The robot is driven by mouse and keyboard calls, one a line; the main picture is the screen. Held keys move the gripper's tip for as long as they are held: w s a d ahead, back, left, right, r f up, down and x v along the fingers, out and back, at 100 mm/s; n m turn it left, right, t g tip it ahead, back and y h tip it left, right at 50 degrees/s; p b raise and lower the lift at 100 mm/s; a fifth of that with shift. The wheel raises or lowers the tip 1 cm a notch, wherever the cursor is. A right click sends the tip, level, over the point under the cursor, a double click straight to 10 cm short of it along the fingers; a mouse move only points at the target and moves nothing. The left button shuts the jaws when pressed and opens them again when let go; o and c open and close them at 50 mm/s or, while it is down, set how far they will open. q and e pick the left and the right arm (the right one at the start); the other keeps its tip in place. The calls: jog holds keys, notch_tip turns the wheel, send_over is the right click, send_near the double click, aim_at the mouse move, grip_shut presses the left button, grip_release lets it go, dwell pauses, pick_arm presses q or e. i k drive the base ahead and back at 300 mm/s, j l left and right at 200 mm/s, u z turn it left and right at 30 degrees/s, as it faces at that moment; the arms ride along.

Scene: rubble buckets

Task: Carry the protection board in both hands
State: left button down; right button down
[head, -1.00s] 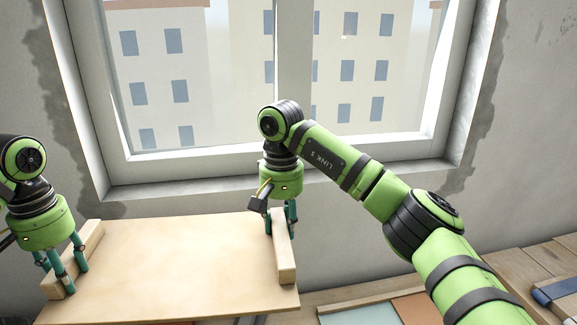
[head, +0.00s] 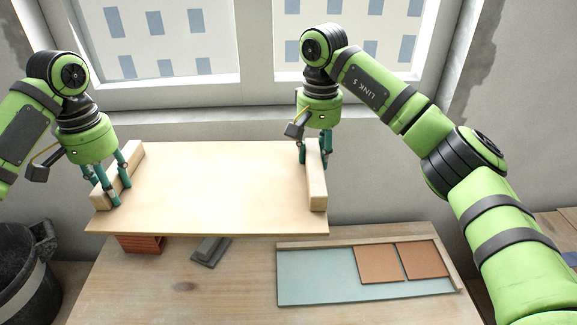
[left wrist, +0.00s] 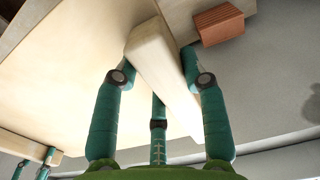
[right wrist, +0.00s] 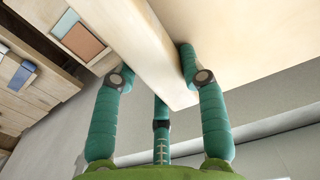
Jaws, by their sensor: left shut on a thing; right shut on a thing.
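The protection board (head: 215,190) is a flat, pale wooden panel with a raised wooden bar along each short side. It is held up in front of the window wall, above the workbench. My left gripper (head: 112,190) is shut on the left bar (head: 128,170), which also shows between its fingers in the left wrist view (left wrist: 160,70). My right gripper (head: 314,152) is shut on the right bar (head: 316,185), which also shows in the right wrist view (right wrist: 150,50). The board looks about level. Its underside is hidden in the head view.
The wooden workbench (head: 150,285) lies below. On it are a red brick (head: 142,244), a grey metal tool (head: 211,250) and a blue-green panel (head: 310,280) with two terracotta tiles (head: 400,262). A black bucket (head: 25,270) stands at the left. The window wall is behind.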

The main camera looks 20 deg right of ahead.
aim_at(366, 270)
jog(key=l, duration=0.45)
jog(key=k+l, duration=0.15)
jog(key=l, duration=0.8)
jog(key=k+l, duration=0.15)
jog(key=l, duration=0.35)
jog(key=u, duration=0.05)
